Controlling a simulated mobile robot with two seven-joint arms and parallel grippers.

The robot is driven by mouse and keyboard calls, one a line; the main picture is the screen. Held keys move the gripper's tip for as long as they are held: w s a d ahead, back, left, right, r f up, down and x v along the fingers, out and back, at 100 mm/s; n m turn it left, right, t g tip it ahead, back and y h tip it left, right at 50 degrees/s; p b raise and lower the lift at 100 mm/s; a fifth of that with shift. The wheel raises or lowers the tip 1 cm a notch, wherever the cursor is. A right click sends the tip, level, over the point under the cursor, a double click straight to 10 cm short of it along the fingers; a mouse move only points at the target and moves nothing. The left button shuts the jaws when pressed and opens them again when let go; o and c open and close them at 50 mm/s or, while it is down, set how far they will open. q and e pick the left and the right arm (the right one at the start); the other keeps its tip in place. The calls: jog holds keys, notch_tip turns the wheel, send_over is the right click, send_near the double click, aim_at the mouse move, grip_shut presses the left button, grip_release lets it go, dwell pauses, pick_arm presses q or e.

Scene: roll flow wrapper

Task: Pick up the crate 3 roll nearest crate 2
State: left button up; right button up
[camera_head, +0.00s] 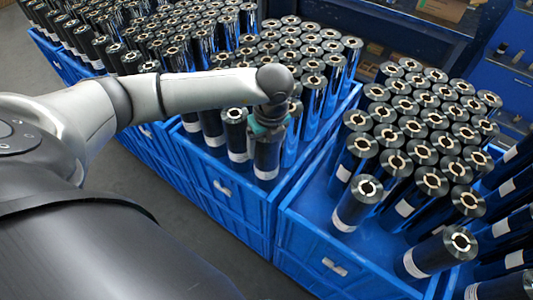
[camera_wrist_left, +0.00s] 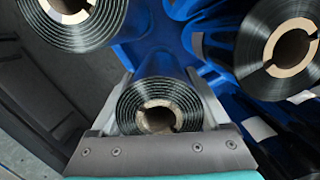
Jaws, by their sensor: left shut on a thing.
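My left gripper (camera_head: 268,128) is shut on a dark film roll (camera_head: 266,157) with a white label near its lower end. The roll stands upright at the front right corner of the middle blue crate (camera_head: 228,188). In the left wrist view the fingers (camera_wrist_left: 160,82) flank this roll (camera_wrist_left: 158,108), with its cardboard core end facing the camera. I cannot tell if its bottom rests on the crate floor. Beside it stand other rolls, one at left (camera_head: 235,130) and one behind (camera_head: 310,95). No crate numbers can be read. The right gripper is out of view.
The blue crate to the right (camera_head: 335,262) holds many upright rolls, with bare floor at its front left. Tilted rolls (camera_head: 510,222) lie at the far right. More full crates (camera_head: 60,62) stand at left. A blue shelf (camera_head: 385,30) stands behind.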

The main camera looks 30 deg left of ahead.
pick_arm(q)
grip_shut()
jog(key=shift+w+r, duration=0.1)
jog(key=shift+r, duration=0.15)
